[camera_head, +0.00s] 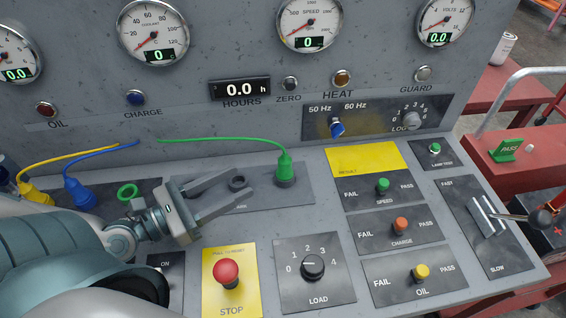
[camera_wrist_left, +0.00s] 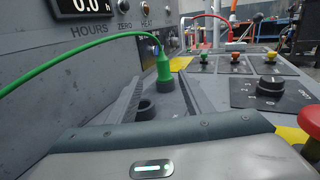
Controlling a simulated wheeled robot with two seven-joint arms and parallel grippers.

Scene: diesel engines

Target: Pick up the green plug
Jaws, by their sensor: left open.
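The green plug (camera_head: 284,170) stands upright at the right end of a dark socket plate (camera_head: 300,197), with a green cable running left from its top. In the left wrist view the plug (camera_wrist_left: 164,70) is straight ahead, just beyond the fingertips. My left gripper (camera_head: 243,186) is open and empty, low over the plate, its fingers pointing right toward the plug and still apart from it. An empty black socket (camera_head: 237,183) shows between the fingers, also in the left wrist view (camera_wrist_left: 146,106). My right gripper is not in view.
A blue plug (camera_head: 79,192) and a yellow plug (camera_head: 32,192) stand at the left near my arm. A red stop button (camera_head: 226,272) and a load knob (camera_head: 313,266) rise in front of the gripper. The gauge panel (camera_head: 220,60) stands behind. Small switches (camera_head: 383,186) lie right of the plug.

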